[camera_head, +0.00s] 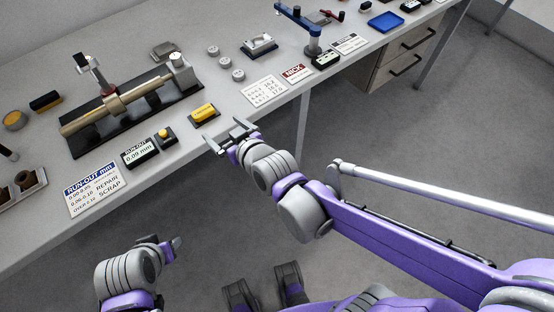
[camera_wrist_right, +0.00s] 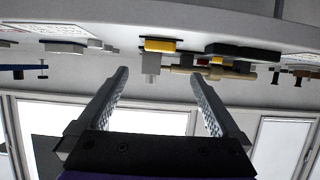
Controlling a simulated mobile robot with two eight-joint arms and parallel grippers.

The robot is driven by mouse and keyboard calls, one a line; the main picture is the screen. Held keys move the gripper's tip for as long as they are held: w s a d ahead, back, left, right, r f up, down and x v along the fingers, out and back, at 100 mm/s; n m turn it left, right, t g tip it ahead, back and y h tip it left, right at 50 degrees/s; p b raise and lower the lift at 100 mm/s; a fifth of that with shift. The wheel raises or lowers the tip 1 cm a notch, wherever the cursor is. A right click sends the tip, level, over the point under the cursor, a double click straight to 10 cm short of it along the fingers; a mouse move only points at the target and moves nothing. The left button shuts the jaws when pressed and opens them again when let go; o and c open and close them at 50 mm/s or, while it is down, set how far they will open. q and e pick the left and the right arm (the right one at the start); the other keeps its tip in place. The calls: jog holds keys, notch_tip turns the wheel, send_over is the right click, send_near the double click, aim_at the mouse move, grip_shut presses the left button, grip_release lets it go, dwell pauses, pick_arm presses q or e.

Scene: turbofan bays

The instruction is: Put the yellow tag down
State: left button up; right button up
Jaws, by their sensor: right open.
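The yellow tag (camera_head: 203,112) lies on a small dark pad (camera_head: 213,120) near the front edge of the grey bench. It also shows in the wrist view as a yellow block (camera_wrist_right: 160,45), beyond the fingertips. My right gripper (camera_head: 227,135) is open and empty, at the bench's front edge just in front of the tag and apart from it. Its two fingers (camera_wrist_right: 160,77) stand wide apart in the wrist view. My left gripper (camera_head: 166,246) is low at the left, away from the bench; its jaw opening is unclear.
Left of the tag are a yellow-button box (camera_head: 166,136), a run-out display (camera_head: 140,152) and a run-out card (camera_head: 95,190). Behind lies a brass shaft (camera_head: 118,104) on a black fixture. Grey discs (camera_head: 225,62) and a number card (camera_head: 265,90) are to the right.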

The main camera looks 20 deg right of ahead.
jog(key=s+d+f+m+g+h, duration=0.1)
jog(key=s+d+f+g+h, duration=0.1)
jog(key=s+d+f+g, duration=0.2)
jog(key=s+d+f+m+g+h, duration=0.2)
jog(key=s+d, duration=0.8)
jog(key=s, duration=0.6)
notch_tip(320, 180, down, 3)
jog(key=shift+s+r+m+g, duration=0.15)
jog(key=shift+m+g, duration=0.15)
jog(key=shift+g, duration=0.6)
jog(key=shift+d, duration=0.1)
notch_tip(320, 180, up, 6)
jog(key=w+p, duration=0.1)
jog(key=p, duration=0.5)
jog(key=shift+r, duration=0.25)
jog(key=shift+w, duration=0.15)
